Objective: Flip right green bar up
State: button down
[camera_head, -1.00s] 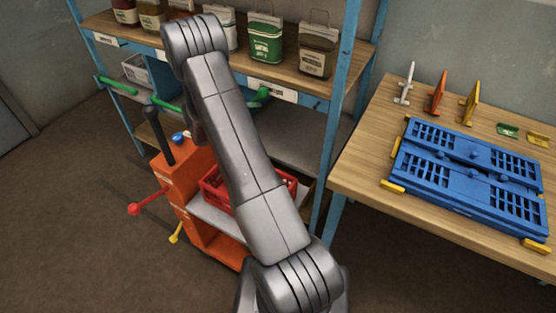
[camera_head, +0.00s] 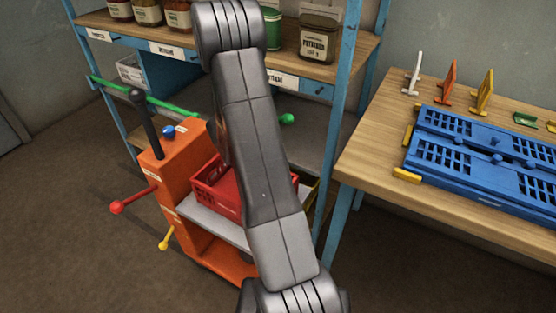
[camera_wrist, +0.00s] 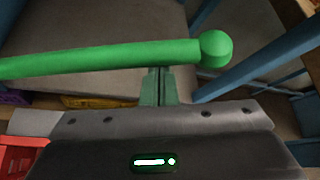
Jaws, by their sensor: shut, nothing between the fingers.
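The right green bar (camera_wrist: 100,60) crosses the wrist view almost level, with a round knob (camera_wrist: 216,48) at its right end. My gripper (camera_wrist: 160,72) is shut and empty, its fingertips at the bar's lower edge in that view, near the knob. I cannot tell whether they touch it. In the head view my arm hides the middle of the bar and my gripper; the right end of the bar (camera_head: 287,118) shows right of the arm, below the shelf's drawer front. Another green bar stretch (camera_head: 108,85) lies along the shelf front at the left.
An orange cart (camera_head: 165,185) with a black post, a red-knobbed lever (camera_head: 117,207) and a red crate (camera_head: 212,185) stands close by my arm. A blue shelf post (camera_head: 340,130) rises to the right. A wooden table (camera_head: 370,155) holds a blue slotted panel (camera_head: 480,170).

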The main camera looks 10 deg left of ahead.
notch_tip(320, 180, down, 10)
jog(key=d+m+y+b, duration=0.2)
jog(key=b, duration=1)
jog(key=shift+s+m+t+y+b, duration=0.3)
jog(key=shift+s+m+t+b, duration=0.1)
jog(key=shift+r, duration=0.1)
